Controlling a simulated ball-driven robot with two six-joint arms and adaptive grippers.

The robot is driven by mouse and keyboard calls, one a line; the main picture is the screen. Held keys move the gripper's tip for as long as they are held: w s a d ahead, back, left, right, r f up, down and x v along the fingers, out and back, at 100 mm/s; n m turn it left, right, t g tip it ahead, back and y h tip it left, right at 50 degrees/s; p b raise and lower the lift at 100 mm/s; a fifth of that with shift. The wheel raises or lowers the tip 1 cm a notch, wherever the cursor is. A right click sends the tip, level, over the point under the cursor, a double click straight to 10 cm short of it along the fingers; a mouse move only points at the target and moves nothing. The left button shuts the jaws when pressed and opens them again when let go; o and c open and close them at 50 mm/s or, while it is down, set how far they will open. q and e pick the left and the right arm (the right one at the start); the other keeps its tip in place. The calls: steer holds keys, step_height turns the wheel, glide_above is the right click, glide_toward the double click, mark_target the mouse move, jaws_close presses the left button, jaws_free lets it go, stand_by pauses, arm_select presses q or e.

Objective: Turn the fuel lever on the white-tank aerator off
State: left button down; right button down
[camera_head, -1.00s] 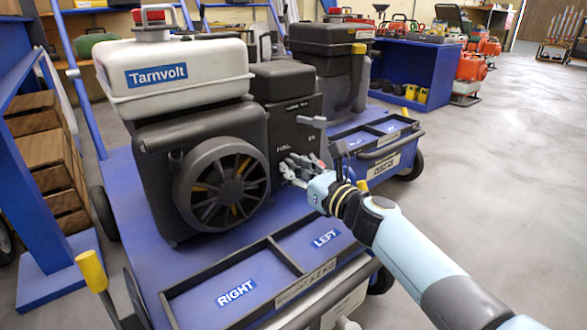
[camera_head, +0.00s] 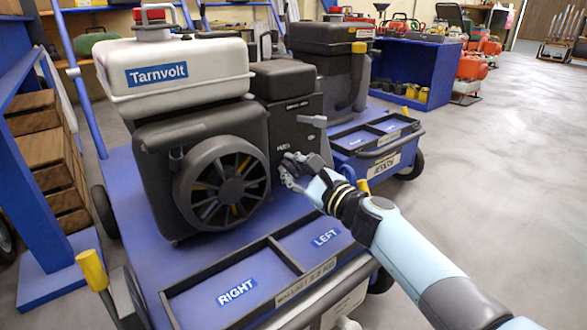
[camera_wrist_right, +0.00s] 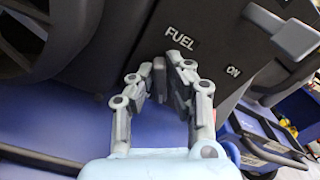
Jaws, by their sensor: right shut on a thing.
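The aerator with the white tank (camera_head: 175,75), labelled Tarnvolt, stands on a blue cart, its round fan grille facing forward. In the right wrist view its dark panel (camera_wrist_right: 215,25) bears a FUEL label and, to the right, an ON label. My right gripper (camera_wrist_right: 160,78) is shut on the small grey fuel lever (camera_wrist_right: 159,68) just below the FUEL label. In the head view my right gripper (camera_head: 287,168) is at the panel beside the fan, and its fingers hide the lever. My left gripper is not in view.
A larger grey lever (camera_head: 313,121) sticks out above my right gripper; it also shows in the wrist view (camera_wrist_right: 285,32). The cart's tray (camera_head: 275,244) has RIGHT and LEFT compartments, both empty. A second, dark-tank aerator (camera_head: 335,50) stands behind. The floor at right is clear.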

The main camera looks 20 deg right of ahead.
steer(key=n, duration=0.5)
steer(key=shift+a+r+n, duration=0.1)
steer(key=shift+a+n, duration=0.05)
steer(key=shift+n, duration=0.15)
steer(key=n, duration=0.5)
steer(key=shift+f+n, duration=0.2)
steer(key=shift+n, duration=0.2)
steer(key=shift+a, duration=0.1)
steer(key=c, duration=1.3)
jaws_free()
steer(key=shift+w+a, duration=0.1)
steer(key=shift+c, duration=0.2)
steer(key=shift+f, duration=0.1)
steer(key=shift+s+d+f, duration=0.1)
steer(key=shift+s+d, duration=0.1)
steer(key=shift+s, duration=0.2)
steer(key=v, duration=1.1)
steer(key=shift+s, duration=0.15)
